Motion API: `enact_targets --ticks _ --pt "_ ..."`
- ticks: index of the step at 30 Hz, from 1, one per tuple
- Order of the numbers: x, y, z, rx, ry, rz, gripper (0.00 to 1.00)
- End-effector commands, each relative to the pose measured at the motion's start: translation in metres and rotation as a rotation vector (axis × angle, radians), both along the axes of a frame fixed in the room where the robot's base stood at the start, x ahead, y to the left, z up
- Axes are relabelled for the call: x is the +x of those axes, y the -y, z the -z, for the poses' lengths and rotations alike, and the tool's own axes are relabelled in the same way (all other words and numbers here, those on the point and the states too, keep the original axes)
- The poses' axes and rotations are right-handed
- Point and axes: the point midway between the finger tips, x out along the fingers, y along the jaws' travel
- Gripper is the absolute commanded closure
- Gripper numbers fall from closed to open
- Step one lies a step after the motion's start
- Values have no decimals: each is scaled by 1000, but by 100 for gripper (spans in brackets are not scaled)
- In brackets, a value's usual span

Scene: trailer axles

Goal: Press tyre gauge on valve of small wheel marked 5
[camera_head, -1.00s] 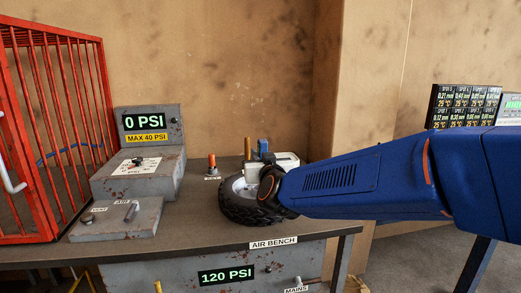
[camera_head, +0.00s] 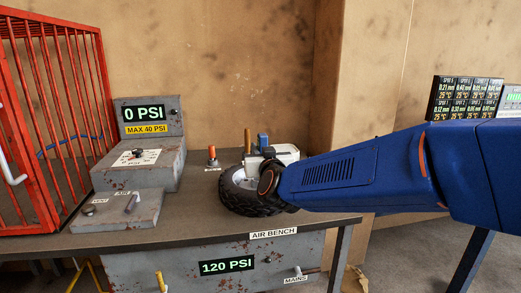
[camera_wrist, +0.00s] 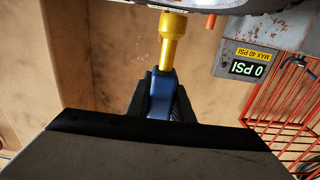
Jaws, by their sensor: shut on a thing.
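A small wheel with a black tyre (camera_head: 236,197) and pale hub lies flat on the bench, partly hidden behind my wrist. No number or valve can be made out on it. My gripper (camera_wrist: 162,98) is shut on the blue body of the tyre gauge (camera_wrist: 162,92). The gauge's yellow nozzle (camera_wrist: 172,45) reaches the top of the wrist view, near a dark rounded edge that may be the tyre. Whether it touches anything cannot be told.
The air bench (camera_head: 190,225) carries a grey box with a 0 PSI display (camera_head: 143,114), a lower valve box (camera_head: 120,208) and an orange-topped peg (camera_head: 212,156). A red cage (camera_head: 55,120) stands left. A brown upright (camera_head: 247,140) rises behind the wheel. A sensor display (camera_head: 465,100) is at right.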

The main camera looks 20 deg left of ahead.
Motion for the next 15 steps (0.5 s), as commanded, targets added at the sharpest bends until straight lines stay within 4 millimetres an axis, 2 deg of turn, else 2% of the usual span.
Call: enact_targets --ticks 15 --pt "0 0 6 0 0 0 100"
